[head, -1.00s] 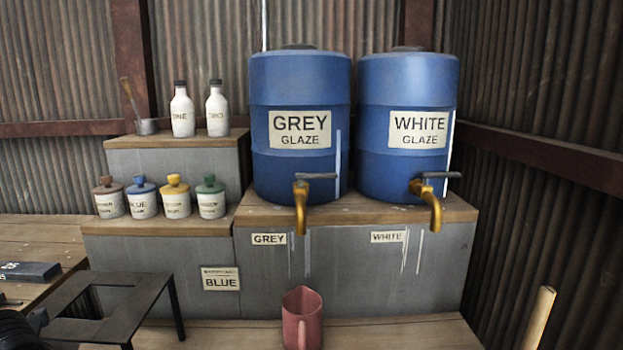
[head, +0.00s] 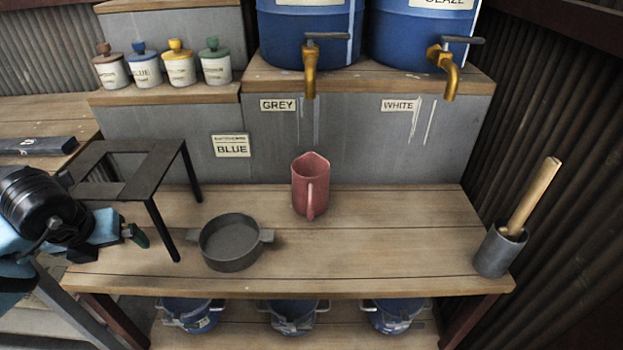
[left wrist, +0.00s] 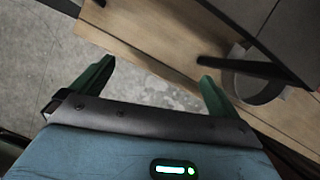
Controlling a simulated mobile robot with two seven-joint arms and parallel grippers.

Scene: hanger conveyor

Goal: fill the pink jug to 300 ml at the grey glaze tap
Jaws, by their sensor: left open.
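The pink jug (head: 310,187) stands upright on the wooden bench, with its handle toward me. The grey glaze tap (head: 311,70) is a brass spout with a dark lever on the left blue barrel (head: 290,32), above and behind the jug. My left gripper (head: 139,236) is at the left end of the bench, left of the black stand's front leg and well away from the jug. In the left wrist view the left gripper (left wrist: 150,85) is open and empty, its green fingers apart over the bench edge and floor. My right gripper is not in view.
A grey round pan (head: 232,243) lies left of the jug. A black stand (head: 128,172) stands behind my left gripper. A grey pot with a wooden handle (head: 500,250) is at the bench's right end. The bench (head: 400,245) right of the jug is clear. The white glaze tap (head: 446,72) is at right.

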